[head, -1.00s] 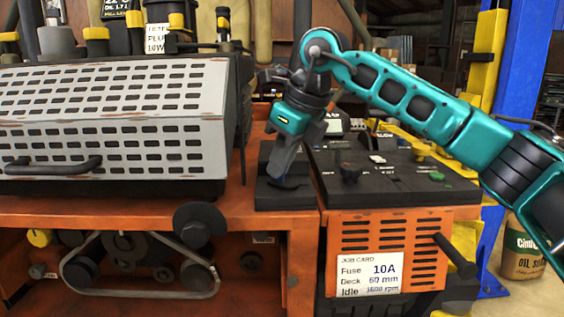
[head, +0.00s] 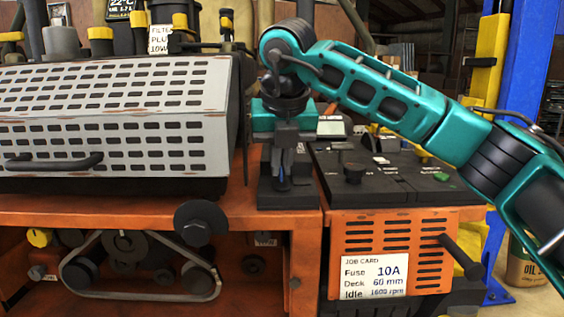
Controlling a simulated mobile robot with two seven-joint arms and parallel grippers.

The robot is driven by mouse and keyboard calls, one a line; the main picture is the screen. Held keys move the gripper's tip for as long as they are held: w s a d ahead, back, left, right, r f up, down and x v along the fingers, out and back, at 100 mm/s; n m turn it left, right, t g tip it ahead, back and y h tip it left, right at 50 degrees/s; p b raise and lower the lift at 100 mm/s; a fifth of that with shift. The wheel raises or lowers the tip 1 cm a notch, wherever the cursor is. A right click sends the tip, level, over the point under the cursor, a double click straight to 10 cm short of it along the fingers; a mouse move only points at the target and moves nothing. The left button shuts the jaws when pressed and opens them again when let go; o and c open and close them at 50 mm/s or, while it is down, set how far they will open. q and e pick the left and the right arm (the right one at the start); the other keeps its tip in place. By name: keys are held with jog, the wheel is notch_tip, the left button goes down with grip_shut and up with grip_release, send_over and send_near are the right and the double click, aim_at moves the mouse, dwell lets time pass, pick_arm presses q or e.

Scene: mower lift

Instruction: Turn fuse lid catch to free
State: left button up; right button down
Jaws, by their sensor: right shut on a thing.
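The fuse box lid (head: 300,197) is a low black block on the orange deck, right of the grey grille hood. My right gripper (head: 282,182) points straight down onto the lid, fingers shut on the small catch on top of it. The catch is almost fully hidden between the fingers, so its angle cannot be read. My left gripper is not in view.
A black control panel (head: 395,190) with a round knob (head: 352,173) and a green button (head: 441,177) lies just right of the lid. The grey slotted hood (head: 110,120) stands close on the left. A job card (head: 374,276) hangs on the orange front below.

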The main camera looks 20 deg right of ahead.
jog(key=shift+m, duration=0.5)
jog(key=shift+h, duration=0.3)
jog(key=c, duration=1.3)
grip_release()
jog(key=shift+w, duration=0.1)
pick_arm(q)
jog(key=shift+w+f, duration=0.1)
pick_arm(e)
jog(key=shift+o, duration=0.2)
pick_arm(q)
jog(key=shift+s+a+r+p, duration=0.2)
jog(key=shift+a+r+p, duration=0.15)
jog(key=shift+p, duration=0.4)
pick_arm(e)
jog(key=v, duration=1.3)
jog(key=shift+w, duration=0.15)
